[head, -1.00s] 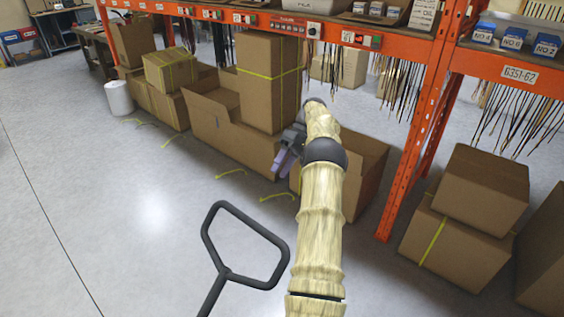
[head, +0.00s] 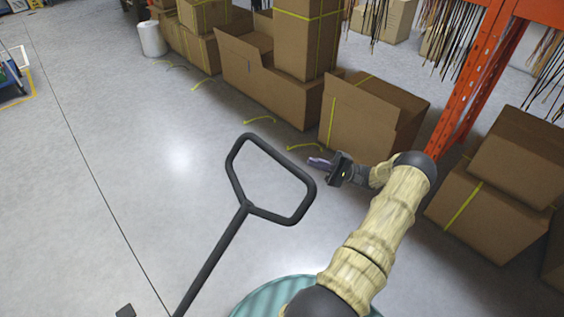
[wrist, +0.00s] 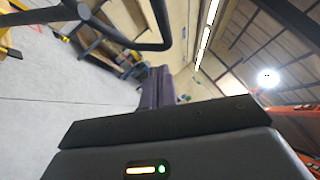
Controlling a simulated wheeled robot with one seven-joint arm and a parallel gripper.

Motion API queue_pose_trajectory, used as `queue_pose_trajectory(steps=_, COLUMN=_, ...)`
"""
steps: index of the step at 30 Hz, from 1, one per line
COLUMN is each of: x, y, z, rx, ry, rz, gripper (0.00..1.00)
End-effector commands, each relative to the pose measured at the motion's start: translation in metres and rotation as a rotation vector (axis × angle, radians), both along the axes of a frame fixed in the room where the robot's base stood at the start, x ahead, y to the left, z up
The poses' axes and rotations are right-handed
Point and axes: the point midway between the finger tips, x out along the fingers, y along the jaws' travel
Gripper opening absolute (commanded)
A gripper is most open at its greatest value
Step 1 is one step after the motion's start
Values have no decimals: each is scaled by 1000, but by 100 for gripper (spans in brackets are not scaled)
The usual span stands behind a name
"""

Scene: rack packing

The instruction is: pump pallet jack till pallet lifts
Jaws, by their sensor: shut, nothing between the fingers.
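The pallet jack's handle (head: 232,176) is a black closed loop on a long bar in the middle of the head view. The bar slants down and left out of the frame. My gripper (head: 312,162) has purple fingers and is to the right of the loop, apart from it in the picture. Its fingers point left toward the loop. In the wrist view the purple fingers (wrist: 157,88) are together and empty, and the black handle bar (wrist: 135,44) crosses at the upper left. The jack's forks and the pallet are not clearly visible.
Cardboard boxes (head: 362,128) line the floor behind and right of my gripper, with yellow straps (head: 259,121) lying in front. An orange rack post (head: 478,80) stands at the right.

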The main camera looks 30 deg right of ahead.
Motion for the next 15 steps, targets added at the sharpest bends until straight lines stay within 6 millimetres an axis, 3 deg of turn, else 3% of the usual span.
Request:
queue_pose_trajectory(steps=3, x=-4, y=-2, z=-12, rx=102, ry=18, rz=-63, gripper=0)
queue_pose_trajectory(steps=15, x=-2, y=0, z=-9, rx=112, ry=20, rz=-69, gripper=0)
